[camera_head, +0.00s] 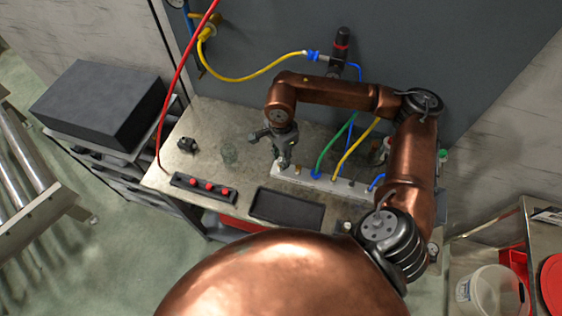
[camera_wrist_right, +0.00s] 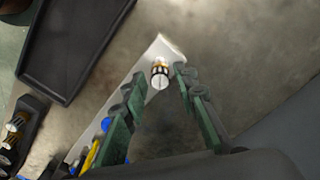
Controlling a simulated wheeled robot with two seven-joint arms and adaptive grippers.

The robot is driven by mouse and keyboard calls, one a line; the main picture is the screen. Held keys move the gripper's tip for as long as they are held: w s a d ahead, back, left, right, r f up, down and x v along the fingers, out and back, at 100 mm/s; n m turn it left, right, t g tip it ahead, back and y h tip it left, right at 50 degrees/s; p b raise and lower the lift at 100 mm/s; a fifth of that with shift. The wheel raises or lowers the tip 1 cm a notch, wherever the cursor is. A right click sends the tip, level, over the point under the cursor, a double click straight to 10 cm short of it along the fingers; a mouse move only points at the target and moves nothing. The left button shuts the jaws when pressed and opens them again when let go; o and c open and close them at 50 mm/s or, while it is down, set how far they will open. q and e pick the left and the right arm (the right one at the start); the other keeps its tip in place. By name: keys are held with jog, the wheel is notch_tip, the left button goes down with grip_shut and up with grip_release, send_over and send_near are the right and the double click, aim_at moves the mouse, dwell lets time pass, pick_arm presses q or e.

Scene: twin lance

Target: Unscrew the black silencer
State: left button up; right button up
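A small brass-coloured fitting with a dark band and pale top (camera_wrist_right: 160,75) stands at the end of the pale manifold block (camera_head: 330,183). It may be the silencer; I cannot tell for sure. My right gripper (camera_head: 286,163) points down over the block's left end. In the right wrist view, the green fingers of my right gripper (camera_wrist_right: 160,88) are spread, one on each side of the fitting, with visible gaps. My left gripper is out of view.
Green, yellow and blue hoses rise from the block. A dark empty tray (camera_head: 286,207) and a box with red buttons (camera_head: 204,188) lie in front. A small black object (camera_head: 187,145) sits on the metal table (camera_head: 215,125). A dark holder with brass parts (camera_wrist_right: 18,130) is partly visible.

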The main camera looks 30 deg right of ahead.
jog(key=m, duration=0.6)
jog(key=shift+m, duration=0.4)
jog(key=m, duration=0.5)
jog(key=shift+m+p, duration=0.3)
jog(key=shift+p, duration=0.1)
jog(key=m+p, duration=0.1)
jog(key=m, duration=0.4)
jog(key=shift+m, duration=0.3)
jog(key=m, duration=0.4)
jog(key=shift+s+p, duration=0.1)
jog(key=shift+p, duration=0.3)
jog(key=m, duration=0.2)
jog(key=shift+m, duration=0.4)
jog(key=shift+c, duration=0.5)
grip_shut()
